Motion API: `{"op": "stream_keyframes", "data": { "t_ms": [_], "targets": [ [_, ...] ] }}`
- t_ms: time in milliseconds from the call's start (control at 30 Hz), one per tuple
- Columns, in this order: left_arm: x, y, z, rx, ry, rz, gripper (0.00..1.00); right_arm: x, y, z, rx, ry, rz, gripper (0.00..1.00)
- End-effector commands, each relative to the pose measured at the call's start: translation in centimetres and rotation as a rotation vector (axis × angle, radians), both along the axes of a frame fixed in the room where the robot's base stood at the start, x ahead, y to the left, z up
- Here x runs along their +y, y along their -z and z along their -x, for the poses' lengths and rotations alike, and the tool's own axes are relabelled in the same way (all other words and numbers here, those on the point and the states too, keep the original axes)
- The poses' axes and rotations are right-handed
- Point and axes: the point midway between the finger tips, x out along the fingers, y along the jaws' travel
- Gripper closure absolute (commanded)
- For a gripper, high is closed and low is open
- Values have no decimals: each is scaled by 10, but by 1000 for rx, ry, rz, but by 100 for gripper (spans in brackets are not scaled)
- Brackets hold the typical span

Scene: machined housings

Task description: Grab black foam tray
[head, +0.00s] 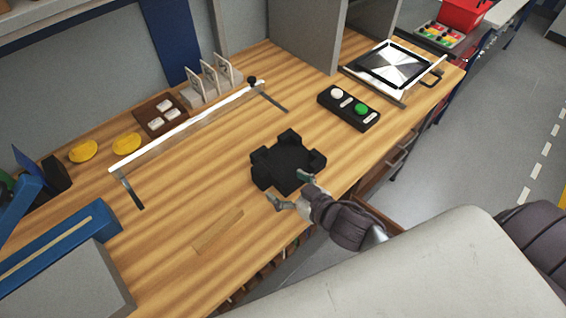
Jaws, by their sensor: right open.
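The black foam tray (289,163) lies on the wooden bench near its front edge, with raised blocks at its corners and an empty middle. My right gripper (288,188) is open at the tray's near side, its two fingers spread. One finger is close to the tray's near right corner and the other is in front of its near left side. I cannot tell whether a finger touches the tray. My left gripper is not in view.
A white rail (188,131) on black legs stands behind the tray. A black button box (349,107) sits to the right, and a framed plate (394,65) beyond it. A wooden strip (217,231) lies left of my gripper. Yellow discs (83,151) lie far left.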

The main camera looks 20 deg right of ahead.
Motion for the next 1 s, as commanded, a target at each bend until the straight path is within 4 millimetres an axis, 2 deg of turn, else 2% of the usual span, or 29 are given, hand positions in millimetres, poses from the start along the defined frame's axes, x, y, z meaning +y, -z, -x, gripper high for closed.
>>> {"op": "stream_keyframes", "data": {
  "t_ms": [33, 133, 433, 700, 1000],
  "targets": [
    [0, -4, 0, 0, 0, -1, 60, 3, 1, -11, -2, 1, 0, 8],
    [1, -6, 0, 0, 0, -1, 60, 8, 9, -25, -1, 1, 2, 8],
    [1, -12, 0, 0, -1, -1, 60, 16, 18, -46, 0, 1, 2, 8],
    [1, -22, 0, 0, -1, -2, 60, 29, 34, -78, 0, 1, 3, 8],
    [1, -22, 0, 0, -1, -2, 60, 31, 38, -82, 2, 1, 1, 8]
  ]
}}
